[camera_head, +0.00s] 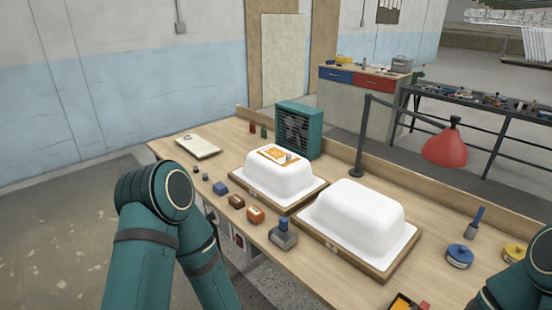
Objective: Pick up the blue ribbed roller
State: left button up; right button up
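An upright blue tool (477,222) with a narrow handle stands at the right end of the workbench, beside a blue round tin (459,256). It may be the blue ribbed roller, but its ribs are too small to make out. A grey-blue block with an upright handle (284,236) stands near the front edge, left of the nearer white shell. My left arm comes in at the lower left and my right arm shows at the lower right corner. Both grippers are outside the picture.
Two white tub shells (278,176) (357,217) sit on wooden boards mid-bench. A red lamp (446,148) overhangs the right side. A teal heater box (298,130) stands behind. Small blocks (255,215), a clipboard (198,146) and a yellow tin (514,252) also lie there.

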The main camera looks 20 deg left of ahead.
aim_at(281, 235)
jog(key=j+z, duration=0.15)
jog(key=z, duration=0.55)
jog(key=j+z, duration=0.3)
jog(key=j, duration=0.15)
jog(key=j+z, duration=0.35)
jog(key=j, duration=0.15)
jog(key=k+j+z, duration=0.1)
jog(key=j, duration=0.4)
jog(key=k+j+z, duration=0.1)
jog(key=j, duration=0.4)
